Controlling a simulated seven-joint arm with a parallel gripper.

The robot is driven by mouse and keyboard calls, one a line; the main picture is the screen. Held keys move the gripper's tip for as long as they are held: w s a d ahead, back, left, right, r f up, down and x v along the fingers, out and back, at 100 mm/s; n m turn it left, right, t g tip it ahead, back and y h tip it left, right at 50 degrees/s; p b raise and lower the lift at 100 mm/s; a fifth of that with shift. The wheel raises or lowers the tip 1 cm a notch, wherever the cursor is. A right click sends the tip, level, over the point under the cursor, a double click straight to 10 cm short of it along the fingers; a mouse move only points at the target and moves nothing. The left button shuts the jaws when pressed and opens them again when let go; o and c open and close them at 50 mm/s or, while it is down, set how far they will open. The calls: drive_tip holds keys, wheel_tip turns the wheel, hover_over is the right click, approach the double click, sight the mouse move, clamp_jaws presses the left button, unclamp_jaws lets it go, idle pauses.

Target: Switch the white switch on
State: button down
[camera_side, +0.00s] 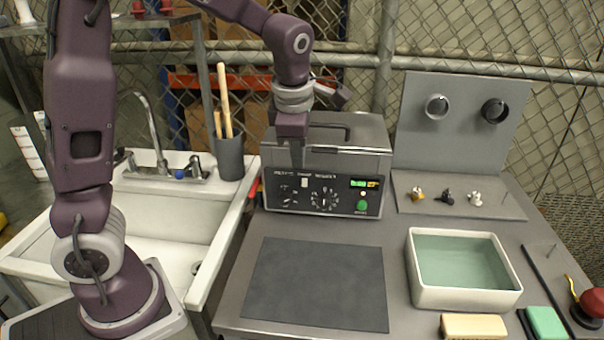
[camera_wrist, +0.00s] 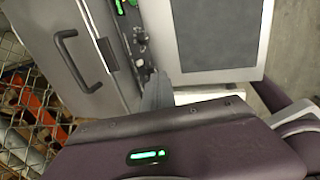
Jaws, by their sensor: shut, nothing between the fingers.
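The grey tank unit (camera_side: 328,170) stands at the back of the bench, with a dark control panel on its front. A small white switch (camera_side: 304,183) sits on the upper part of that panel, left of the big dial. My gripper (camera_side: 297,162) is shut and empty, pointing down with its tips just above the white switch and in front of the panel's upper edge. I cannot tell whether it touches the panel.
The panel carries a lit green display (camera_side: 364,183) and a green knob (camera_side: 362,205). A dark mat (camera_side: 316,284) lies clear in front. A white basin of liquid (camera_side: 463,298) is to the right, a sink (camera_side: 160,225) to the left. Small fittings lie on a grey plate (camera_side: 500,210).

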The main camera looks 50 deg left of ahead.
sight(304, 182)
drive_tip(key=w+a+f, duration=0.2)
drive_tip(key=f, duration=0.3)
drive_tip(key=w+a+f, duration=0.2)
drive_tip(key=w+f, duration=0.1)
drive_tip(key=f, duration=0.2)
drive_tip(key=shift+a+f, duration=0.2)
drive_tip(key=shift+a, duration=0.2)
